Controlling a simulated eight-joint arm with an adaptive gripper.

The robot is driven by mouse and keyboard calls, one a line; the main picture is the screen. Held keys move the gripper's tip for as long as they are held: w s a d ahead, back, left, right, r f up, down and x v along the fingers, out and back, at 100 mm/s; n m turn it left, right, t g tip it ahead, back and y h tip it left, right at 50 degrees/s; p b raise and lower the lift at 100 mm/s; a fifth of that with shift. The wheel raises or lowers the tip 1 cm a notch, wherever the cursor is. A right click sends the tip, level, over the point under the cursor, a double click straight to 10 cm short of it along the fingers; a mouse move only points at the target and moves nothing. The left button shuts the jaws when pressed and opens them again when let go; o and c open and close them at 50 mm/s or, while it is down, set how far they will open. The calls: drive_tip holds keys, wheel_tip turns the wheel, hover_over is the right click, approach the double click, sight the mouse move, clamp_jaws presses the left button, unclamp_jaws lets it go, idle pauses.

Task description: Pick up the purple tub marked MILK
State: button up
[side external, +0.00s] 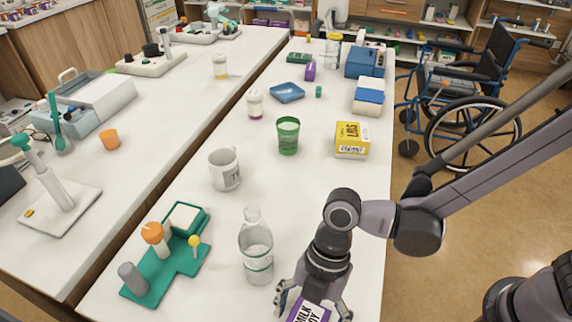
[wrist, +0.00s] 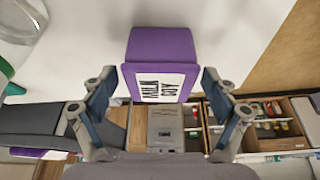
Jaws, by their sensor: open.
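The purple tub (wrist: 160,48) has a white label marked MILK with a second, shorter line of text. In the wrist view it sits in the upper middle, between and just beyond my spread fingers. My gripper (wrist: 158,90) is open, with one finger on each side of the tub and gaps visible. In the side external view my gripper (side external: 313,298) points down at the near edge of the white table. The tub's label and purple edge (side external: 308,312) show between its fingers, cut off by the frame bottom.
A clear bottle (side external: 256,250) stands close to the left of my gripper. A green tray (side external: 165,262) with small items lies farther left. A white mug (side external: 224,170), a green cup (side external: 288,136) and a yellow box (side external: 351,140) stand farther back. The table's right edge is close.

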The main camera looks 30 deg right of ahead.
drive_tip(key=c, duration=1.4)
drive_tip(key=shift+r, duration=0.1)
